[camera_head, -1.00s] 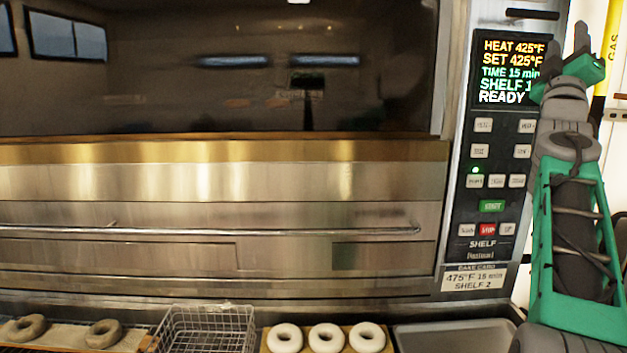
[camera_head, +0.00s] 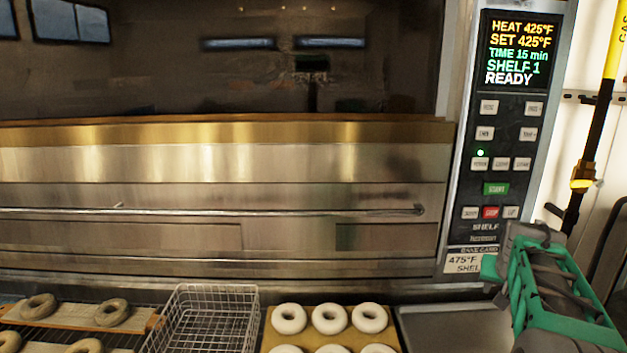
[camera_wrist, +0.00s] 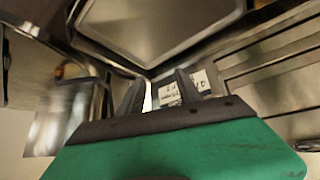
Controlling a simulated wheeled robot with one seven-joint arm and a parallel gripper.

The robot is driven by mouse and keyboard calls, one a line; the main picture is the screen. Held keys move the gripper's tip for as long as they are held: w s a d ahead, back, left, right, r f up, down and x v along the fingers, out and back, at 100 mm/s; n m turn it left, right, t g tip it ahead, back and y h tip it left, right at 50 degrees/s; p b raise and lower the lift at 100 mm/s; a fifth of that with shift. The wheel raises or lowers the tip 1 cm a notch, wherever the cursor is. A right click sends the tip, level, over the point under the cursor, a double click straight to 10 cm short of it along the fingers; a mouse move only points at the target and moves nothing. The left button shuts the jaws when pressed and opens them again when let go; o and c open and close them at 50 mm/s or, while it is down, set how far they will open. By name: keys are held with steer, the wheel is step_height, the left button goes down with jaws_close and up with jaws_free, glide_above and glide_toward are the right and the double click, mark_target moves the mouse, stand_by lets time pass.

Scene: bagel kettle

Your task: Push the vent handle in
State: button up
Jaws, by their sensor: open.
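My gripper (camera_wrist: 160,92) is open and empty in the wrist view, its two dark fingers apart. A white printed card (camera_wrist: 193,86) shows just beyond the right finger. In the head view my green forearm is at the lower right, in front of the oven's control panel (camera_head: 505,130), and the fingertips cannot be made out. I cannot pick out a vent handle for certain in either view. A long horizontal bar (camera_head: 250,212) runs across the steel oven front, well left of my arm.
A metal tray (camera_head: 440,325) lies below the panel. Left of it are a board with pale bagels (camera_head: 330,319), a wire basket (camera_head: 210,310) and browner bagels (camera_head: 112,312). A black-and-yellow gas pipe (camera_head: 590,140) stands at the right.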

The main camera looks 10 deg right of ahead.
steer(key=s+a+f+n+g+y, duration=0.1)
steer(key=s+a+f, duration=0.3)
steer(key=s+a, duration=0.3)
steer(key=s+a+f+n+g+y, duration=0.15)
steer(key=s+a+f, duration=0.25)
steer(key=a, duration=0.6)
steer(key=s+a+f+n+g+y, duration=0.1)
steer(key=s+a+f, duration=0.3)
steer(key=s+a, duration=0.3)
steer(key=w+a+r+n+t, duration=0.1)
steer(key=a+r, duration=0.4)
steer(key=a, duration=0.5)
steer(key=shift+w+a+n+t+y, duration=0.3)
steer(key=shift+n+t+y, duration=0.2)
steer(key=shift+n, duration=0.65)
